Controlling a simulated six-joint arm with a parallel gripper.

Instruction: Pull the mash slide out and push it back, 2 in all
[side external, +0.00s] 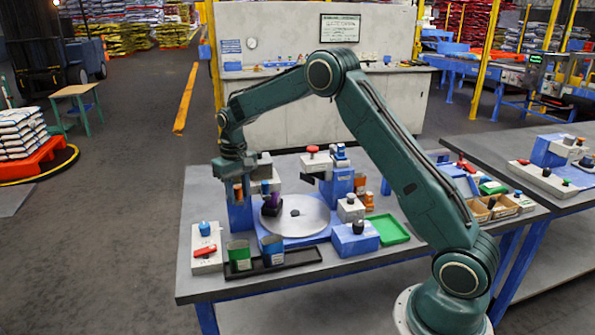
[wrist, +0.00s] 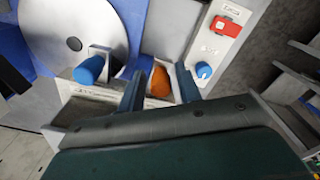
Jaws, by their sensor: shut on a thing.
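My gripper (side external: 240,190) is shut on an orange knob (wrist: 160,82), which shows between its two fingers in the wrist view (wrist: 160,88). The knob sits at a pale labelled housing (wrist: 100,93); its lettering is too small to read, so I cannot confirm which slide it is. In the side view the orange knob (side external: 238,194) is partly covered by the fingers, above a blue stand (side external: 240,216). A second, blue knob (wrist: 88,70) stands beside it on the same housing, apart from my fingers. How far either slide is out is unclear.
A grey round plate (side external: 305,228) lies beside the stand. A white panel (side external: 200,263) with a blue knob and red block is at the left edge of the table. Green and blue cups stand in a black tray (side external: 310,257) in front. Free floor lies left.

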